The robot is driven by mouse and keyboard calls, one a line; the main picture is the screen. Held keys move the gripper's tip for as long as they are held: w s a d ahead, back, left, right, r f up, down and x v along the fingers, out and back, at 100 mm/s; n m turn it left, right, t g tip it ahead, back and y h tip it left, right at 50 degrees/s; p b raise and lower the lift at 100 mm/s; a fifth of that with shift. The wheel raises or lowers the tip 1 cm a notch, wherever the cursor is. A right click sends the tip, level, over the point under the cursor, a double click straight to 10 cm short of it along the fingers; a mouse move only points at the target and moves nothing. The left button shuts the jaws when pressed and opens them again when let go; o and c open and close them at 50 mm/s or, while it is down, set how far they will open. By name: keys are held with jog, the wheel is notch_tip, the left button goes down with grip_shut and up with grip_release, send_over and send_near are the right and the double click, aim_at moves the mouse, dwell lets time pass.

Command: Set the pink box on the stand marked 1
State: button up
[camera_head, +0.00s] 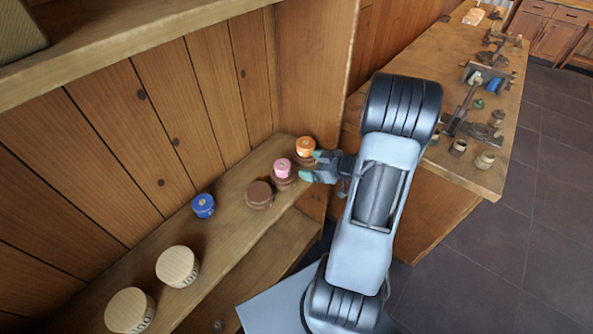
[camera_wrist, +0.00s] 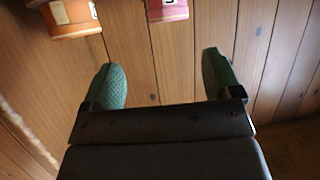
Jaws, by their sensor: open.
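The pink box (camera_head: 282,167) is a small round piece sitting on a brown turned stand (camera_head: 284,184) on the shelf. Part of it shows at the top edge of the wrist view (camera_wrist: 168,12). My gripper (camera_head: 308,168) is just right of the pink box. Its two green fingers (camera_wrist: 163,66) are apart with nothing between them in the wrist view. A bare brown stand (camera_head: 259,195) is left of the pink box. I cannot read a number 1 on any stand.
An orange box (camera_head: 305,144) sits on another brown stand close behind my gripper. A blue box (camera_head: 203,206) and two pale wooden cylinders (camera_head: 178,266) stand further left on the shelf (camera_head: 232,202). A side panel closes the shelf's right end. A cluttered workbench (camera_head: 470,165) is at right.

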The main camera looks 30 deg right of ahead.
notch_tip(320, 180, up, 13)
jog(key=w+a+m+g+h, duration=0.2)
jog(key=w+m+h, duration=0.15)
jog(key=h, duration=0.65)
jog(key=s+a+r+m+g+y, duration=0.3)
jog(key=s+a+g, duration=0.2)
jog(key=s+a, duration=0.9)
jog(key=shift+s+a, duration=0.4)
jog(key=shift+s, duration=0.5)
